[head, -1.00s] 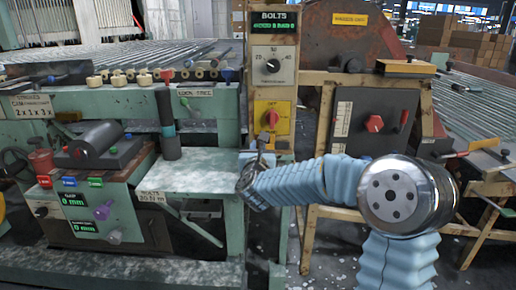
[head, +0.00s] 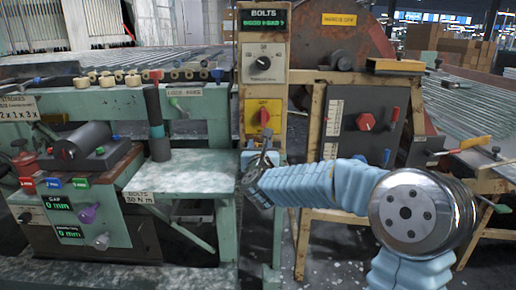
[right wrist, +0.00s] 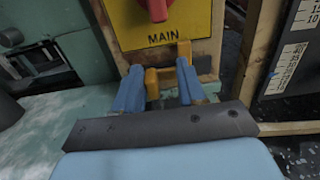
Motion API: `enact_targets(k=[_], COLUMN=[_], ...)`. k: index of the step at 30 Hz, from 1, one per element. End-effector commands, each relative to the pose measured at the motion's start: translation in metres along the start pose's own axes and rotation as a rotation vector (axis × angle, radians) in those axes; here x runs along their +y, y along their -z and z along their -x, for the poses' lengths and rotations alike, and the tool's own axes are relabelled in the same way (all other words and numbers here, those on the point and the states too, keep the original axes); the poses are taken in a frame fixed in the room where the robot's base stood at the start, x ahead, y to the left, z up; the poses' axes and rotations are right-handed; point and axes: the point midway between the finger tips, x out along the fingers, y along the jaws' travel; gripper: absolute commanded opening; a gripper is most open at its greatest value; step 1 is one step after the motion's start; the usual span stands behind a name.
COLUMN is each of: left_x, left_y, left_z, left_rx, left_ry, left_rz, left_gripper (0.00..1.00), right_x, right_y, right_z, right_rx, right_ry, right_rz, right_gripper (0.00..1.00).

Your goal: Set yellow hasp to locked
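The yellow hasp (right wrist: 152,84) shows in the right wrist view as an orange-yellow bracket low on the post, just below the yellow MAIN plate (right wrist: 130,25). My right gripper (right wrist: 160,84) has its two blue fingers apart, one on each side of part of the hasp. Whether they touch it I cannot tell. In the head view the right gripper (head: 258,165) is at the foot of the switch post, and I cannot make out the hasp clearly there. A red knob (head: 264,117) sits on the MAIN plate above. My left gripper is not in view.
A grey box with a red knob (head: 366,122) stands right of the post on a wooden frame. A worn green ledge (head: 185,172) lies left of the gripper. A control console with colored buttons (head: 53,183) is at far left.

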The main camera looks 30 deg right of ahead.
Motion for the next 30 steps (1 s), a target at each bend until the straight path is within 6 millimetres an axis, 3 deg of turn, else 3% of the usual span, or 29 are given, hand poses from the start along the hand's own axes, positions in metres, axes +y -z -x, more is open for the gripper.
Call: enact_targets(k=[6, 10, 24, 30], left_x=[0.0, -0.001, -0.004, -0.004], left_y=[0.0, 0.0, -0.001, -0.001], left_z=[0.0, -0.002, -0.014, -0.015], left_rx=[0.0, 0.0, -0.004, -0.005], left_ry=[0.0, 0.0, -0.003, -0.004], left_rz=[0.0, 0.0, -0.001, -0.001], left_gripper=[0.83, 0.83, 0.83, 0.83], right_x=[0.0, 0.001, 0.0, 0.0], right_y=[-0.002, -0.001, 0.0, 0.0], right_z=[0.0, 0.01, 0.115, 0.136], right_rx=[-0.004, -0.004, -0.003, -0.002], right_ry=[0.001, -0.002, -0.002, -0.001], right_rz=[-0.001, -0.002, -0.001, 0.0], right_gripper=[0.4, 0.4, 0.4, 0.4])
